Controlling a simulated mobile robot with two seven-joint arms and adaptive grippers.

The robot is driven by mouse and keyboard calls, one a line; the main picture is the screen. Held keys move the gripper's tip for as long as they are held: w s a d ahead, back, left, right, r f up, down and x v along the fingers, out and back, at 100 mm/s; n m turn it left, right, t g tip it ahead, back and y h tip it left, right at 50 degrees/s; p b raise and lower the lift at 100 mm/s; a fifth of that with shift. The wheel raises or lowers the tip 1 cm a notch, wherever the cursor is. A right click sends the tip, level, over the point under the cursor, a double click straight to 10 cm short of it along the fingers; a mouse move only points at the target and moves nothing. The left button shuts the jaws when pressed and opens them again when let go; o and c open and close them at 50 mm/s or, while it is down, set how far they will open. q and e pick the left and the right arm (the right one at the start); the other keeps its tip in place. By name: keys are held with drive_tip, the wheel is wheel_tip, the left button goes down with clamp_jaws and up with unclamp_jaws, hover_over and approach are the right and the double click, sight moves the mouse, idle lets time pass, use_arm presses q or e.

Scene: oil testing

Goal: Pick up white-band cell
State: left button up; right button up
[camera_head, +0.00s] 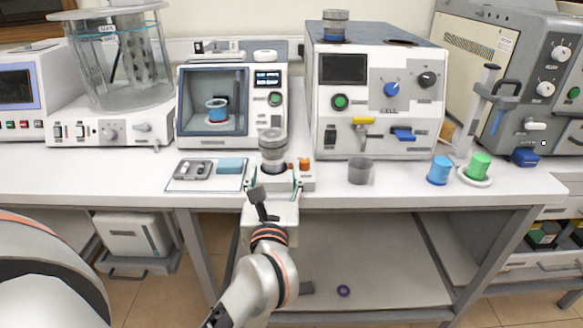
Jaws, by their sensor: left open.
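A grey metal cell (272,146) stands upright on a small white stand near the front edge of the bench; a paler band seems to run around it, but its colour is hard to tell. A similar grey cell (335,23) stands on top of the white-and-blue machine. A blue-banded cell (217,111) sits inside the windowed chamber. My left gripper (273,184) is open just in front of the stand, its fingers at the left and right of the cell's base. Whether they touch anything is hidden. My right gripper is not in view.
A tray with a blue pad (231,165) lies left of the stand, with an orange knob (304,164) close on the right. Machines line the back; bench between stand and grey cup is clear.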

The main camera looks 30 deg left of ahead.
sight(273, 162)
use_arm(q)
drive_tip(key=shift+x, duration=1.2)
drive_tip(key=shift+r+x, duration=0.2)
drive_tip(key=shift+x, duration=2.55)
drive_tip(key=shift+s+a, duration=0.2)
drive_tip(key=c, duration=1.5)
